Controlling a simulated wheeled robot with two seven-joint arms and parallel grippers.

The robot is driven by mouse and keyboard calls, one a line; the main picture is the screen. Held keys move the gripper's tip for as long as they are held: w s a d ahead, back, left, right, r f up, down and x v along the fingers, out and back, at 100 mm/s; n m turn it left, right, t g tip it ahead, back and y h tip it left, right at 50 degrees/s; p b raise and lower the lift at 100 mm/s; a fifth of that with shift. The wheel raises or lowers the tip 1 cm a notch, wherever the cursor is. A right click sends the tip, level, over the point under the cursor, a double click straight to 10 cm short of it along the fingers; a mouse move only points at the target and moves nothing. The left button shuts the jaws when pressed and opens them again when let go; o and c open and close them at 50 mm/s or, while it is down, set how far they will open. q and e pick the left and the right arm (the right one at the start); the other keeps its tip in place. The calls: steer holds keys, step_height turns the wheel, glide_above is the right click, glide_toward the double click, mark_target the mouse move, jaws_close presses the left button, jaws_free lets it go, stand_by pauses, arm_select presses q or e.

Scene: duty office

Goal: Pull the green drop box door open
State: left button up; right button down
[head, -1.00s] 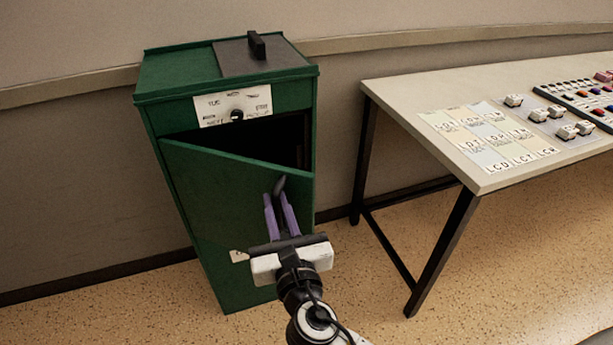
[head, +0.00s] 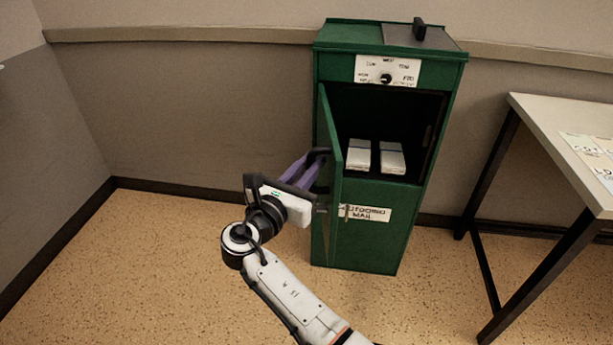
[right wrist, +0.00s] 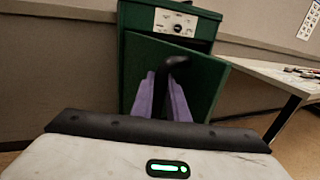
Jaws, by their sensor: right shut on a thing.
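The green drop box (head: 384,228) stands against the wall in the head view. Its door (head: 330,185) is hinged on the left and stands wide open, seen nearly edge-on. My right gripper (head: 312,170), with purple fingers, is on the left of the door, shut on the dark door handle (head: 321,152). In the right wrist view the handle (right wrist: 176,64) sits between the purple fingers, in front of the green door (right wrist: 205,85). Two white bundles (head: 359,155) (head: 392,158) lie inside the box. My left gripper is not in view.
A table (head: 570,130) with dark legs and label sheets (head: 590,150) stands at the right. A white dial panel (head: 387,72) is above the opening, and a dark lid with a handle (head: 419,29) is on top. The floor at the left is clear.

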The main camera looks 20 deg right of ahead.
steer(key=shift+w+a+r+g, duration=0.1)
steer(key=shift+w+a+g, duration=0.2)
steer(key=shift+a, duration=0.1)
steer(key=c, duration=1.8)
jaws_free()
steer(key=shift+o, duration=0.4)
